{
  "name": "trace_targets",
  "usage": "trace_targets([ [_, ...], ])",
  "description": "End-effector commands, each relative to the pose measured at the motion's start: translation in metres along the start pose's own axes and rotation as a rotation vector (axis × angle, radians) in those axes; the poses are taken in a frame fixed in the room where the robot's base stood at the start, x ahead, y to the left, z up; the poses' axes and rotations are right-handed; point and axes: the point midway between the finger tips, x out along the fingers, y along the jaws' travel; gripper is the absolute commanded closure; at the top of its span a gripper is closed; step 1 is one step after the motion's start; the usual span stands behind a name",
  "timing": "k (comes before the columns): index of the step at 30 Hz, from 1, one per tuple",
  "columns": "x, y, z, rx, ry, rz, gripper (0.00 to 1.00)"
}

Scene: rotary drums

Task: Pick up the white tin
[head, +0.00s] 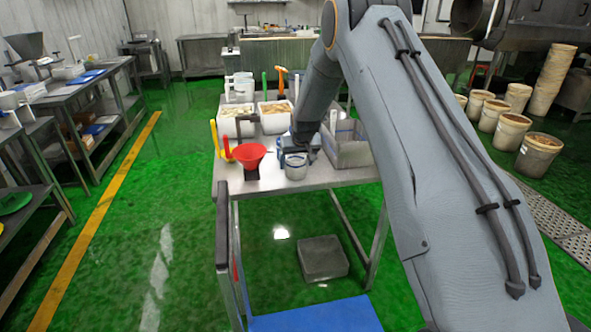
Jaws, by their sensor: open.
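The white tin (296,167) stands upright near the front edge of the metal table (340,178). My gripper (293,152) is at the tin from above, with my arm reaching down from the upper right. Its jaws are open. The gripper covers the tin's upper part, and I cannot tell whether the fingers touch it or reach around it.
A red funnel (248,155) stands just left of the tin, with yellow-handled tools (222,143) beyond it. A grey metal bin (350,148) is close on the right. White trays (277,120) stand behind. My arm hides much of the right side.

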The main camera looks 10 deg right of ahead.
Motion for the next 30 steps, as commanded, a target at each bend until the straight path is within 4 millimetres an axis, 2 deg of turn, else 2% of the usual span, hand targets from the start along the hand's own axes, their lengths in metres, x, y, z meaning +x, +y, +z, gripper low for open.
trace_targets([
  [6,0.021,0.000,0.001,0.001,-0.001,0.000,0.25],
  [16,0.025,0.000,0.000,0.001,0.000,0.000,0.25],
  [25,0.025,0.000,0.000,0.001,0.000,0.000,0.73],
  [30,0.025,0.000,0.000,0.001,0.001,0.000,0.73],
])
